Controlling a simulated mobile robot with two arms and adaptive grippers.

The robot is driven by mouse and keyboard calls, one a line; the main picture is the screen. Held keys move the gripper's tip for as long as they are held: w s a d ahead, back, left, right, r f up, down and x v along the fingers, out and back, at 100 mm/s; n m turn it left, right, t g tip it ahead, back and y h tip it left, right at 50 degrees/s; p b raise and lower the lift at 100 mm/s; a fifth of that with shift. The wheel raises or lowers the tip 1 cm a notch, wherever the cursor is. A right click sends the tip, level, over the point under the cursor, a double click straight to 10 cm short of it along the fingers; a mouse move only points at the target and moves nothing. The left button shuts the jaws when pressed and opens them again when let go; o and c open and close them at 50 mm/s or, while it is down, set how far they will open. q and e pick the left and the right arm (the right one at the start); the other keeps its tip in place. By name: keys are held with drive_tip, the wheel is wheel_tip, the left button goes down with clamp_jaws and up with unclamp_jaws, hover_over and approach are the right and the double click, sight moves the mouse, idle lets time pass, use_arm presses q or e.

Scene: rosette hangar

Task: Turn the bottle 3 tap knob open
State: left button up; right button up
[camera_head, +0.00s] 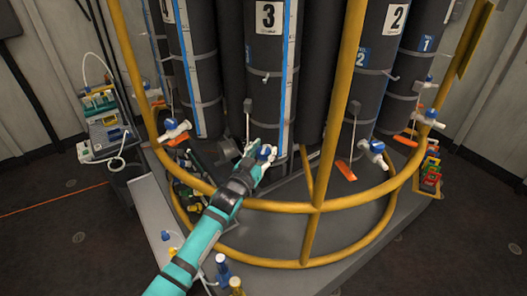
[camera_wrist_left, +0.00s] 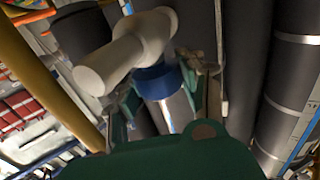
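Bottle 3 (camera_head: 268,60) is a dark upright cylinder with a white "3" label, behind the yellow rail. Its tap is low on its front, with a blue knob (camera_head: 265,151). My left gripper (camera_head: 258,156) reaches over the rail and is at this tap. In the left wrist view the white tap body (camera_wrist_left: 125,50) and the blue part (camera_wrist_left: 158,82) lie in front of the gripper. The green fingers (camera_wrist_left: 160,100) stand apart on either side of the blue part. Whether they touch it is unclear. My right gripper is in neither view.
A yellow tubular rail (camera_head: 315,206) curves around the bottles. Bottle 2 (camera_head: 380,60) and its blue-knobbed tap (camera_head: 374,148) stand to the right. Another tap (camera_head: 176,130) is at left. Equipment (camera_head: 105,120) stands at far left. Dark floor at lower right is clear.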

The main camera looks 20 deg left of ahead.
use_arm(q)
drive_tip(key=c, duration=0.6)
drive_tip(key=shift+d+y, duration=0.1)
drive_tip(key=shift+y, duration=0.3)
drive_tip(key=shift+n, duration=0.4)
drive_tip(key=shift+y, duration=0.4)
drive_tip(key=o, duration=1.2)
drive_tip(key=s, duration=0.8)
drive_tip(key=s+a, duration=0.1)
drive_tip(key=s, duration=0.3)
